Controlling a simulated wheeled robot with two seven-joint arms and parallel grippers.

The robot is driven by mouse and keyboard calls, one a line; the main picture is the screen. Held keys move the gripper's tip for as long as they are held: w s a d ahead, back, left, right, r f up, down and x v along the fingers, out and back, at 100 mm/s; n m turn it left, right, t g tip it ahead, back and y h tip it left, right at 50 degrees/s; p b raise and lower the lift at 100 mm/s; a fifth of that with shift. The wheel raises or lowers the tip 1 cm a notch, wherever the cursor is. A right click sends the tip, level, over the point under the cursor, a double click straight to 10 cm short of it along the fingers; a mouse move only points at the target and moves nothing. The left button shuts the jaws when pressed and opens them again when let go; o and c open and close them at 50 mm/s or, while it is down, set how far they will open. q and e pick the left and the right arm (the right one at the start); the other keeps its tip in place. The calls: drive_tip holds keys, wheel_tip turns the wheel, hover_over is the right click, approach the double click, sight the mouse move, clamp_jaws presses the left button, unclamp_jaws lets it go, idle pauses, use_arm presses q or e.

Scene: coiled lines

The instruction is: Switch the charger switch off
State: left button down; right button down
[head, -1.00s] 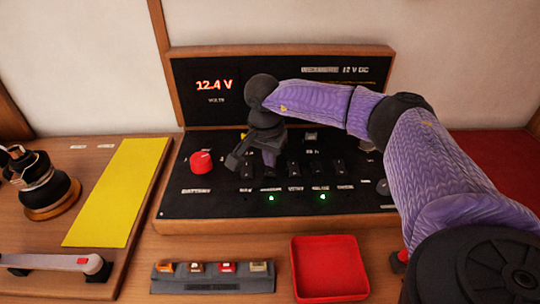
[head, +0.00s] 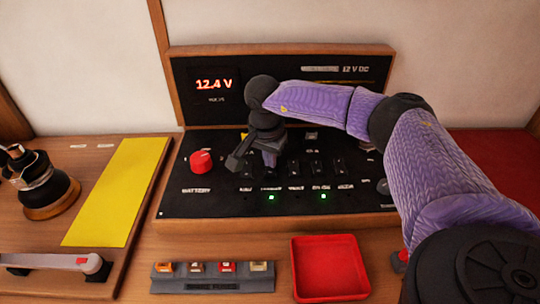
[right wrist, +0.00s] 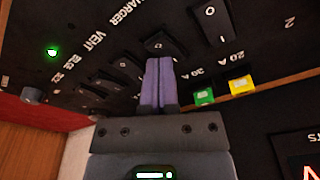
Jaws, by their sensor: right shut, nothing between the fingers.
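The charger switch (right wrist: 160,44) is a black rocker in a row on the black panel (head: 220,208), with the CHARGER label beside it in the right wrist view. My right gripper (right wrist: 160,62) is shut and empty. Its purple fingertips point at this switch and lie very close to it; I cannot tell whether they touch. In the head view, the right gripper (head: 270,160) hides the charger switch. A green light (head: 271,197) glows below the switch's label. My left gripper is not in view.
A red battery knob (head: 201,161) stands left of the row. Other rockers (head: 318,168) sit close on the right. Green and yellow fuses (right wrist: 203,97) are near the fingers. A red tray (head: 328,268) and a fuse holder (head: 212,284) lie in front.

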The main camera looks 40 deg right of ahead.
sight(270, 172)
drive_tip(key=shift+f+b, duration=0.55)
drive_tip(key=shift+f, duration=0.4)
idle(0.5)
wheel_tip(270, 172, up, 7)
drive_tip(key=p, duration=0.6)
drive_tip(key=shift+r, duration=0.15)
drive_tip(key=shift+f, duration=0.2)
